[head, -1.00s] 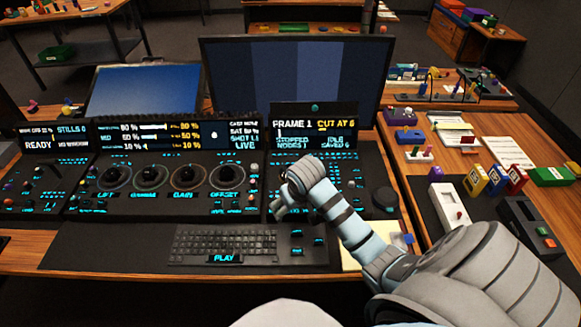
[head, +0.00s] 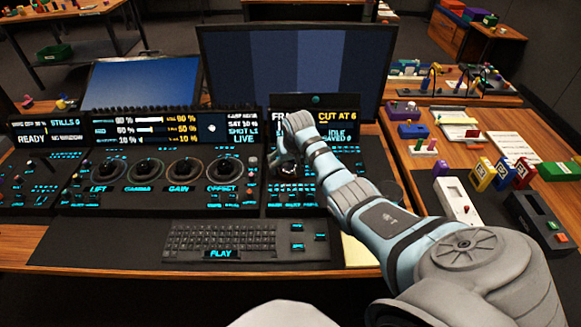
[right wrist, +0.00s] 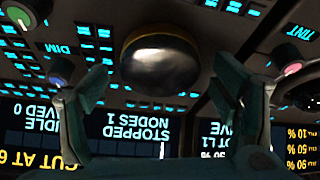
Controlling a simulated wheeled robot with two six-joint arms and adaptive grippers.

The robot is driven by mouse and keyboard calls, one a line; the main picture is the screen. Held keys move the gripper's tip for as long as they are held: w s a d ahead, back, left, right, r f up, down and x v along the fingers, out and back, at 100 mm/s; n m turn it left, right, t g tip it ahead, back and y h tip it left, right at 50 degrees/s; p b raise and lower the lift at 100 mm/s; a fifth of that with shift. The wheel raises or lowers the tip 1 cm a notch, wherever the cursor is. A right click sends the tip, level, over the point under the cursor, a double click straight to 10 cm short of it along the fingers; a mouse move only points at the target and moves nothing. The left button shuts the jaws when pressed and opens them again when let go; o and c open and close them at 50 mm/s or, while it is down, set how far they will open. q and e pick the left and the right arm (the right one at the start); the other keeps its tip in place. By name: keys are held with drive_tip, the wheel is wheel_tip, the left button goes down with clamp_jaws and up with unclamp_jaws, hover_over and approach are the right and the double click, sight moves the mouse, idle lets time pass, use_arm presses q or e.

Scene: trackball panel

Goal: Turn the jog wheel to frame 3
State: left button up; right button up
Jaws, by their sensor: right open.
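My right gripper (head: 286,168) is open over the right panel section in the head view, below the small status screen (head: 338,116). In the right wrist view its two fingers stand apart, with a dark shiny ball with a gold-coloured ring (right wrist: 160,56) beyond and between them. I cannot tell whether they touch it. The wrist view shows "STOPPED" and "NODES 1" upside down. My left gripper is out of view.
Several grading rings (head: 185,171) sit left of my gripper. A keyboard (head: 220,240) lies in front of the panel. A large monitor (head: 290,75) stands behind. A white device (head: 456,198) and coloured boxes stand on the right. Small knobs flank the ball in the wrist view.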

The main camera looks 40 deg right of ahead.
drive_tip(key=c, duration=1.2)
drive_tip(key=shift+r+p, duration=0.1)
drive_tip(key=shift+p, duration=0.2)
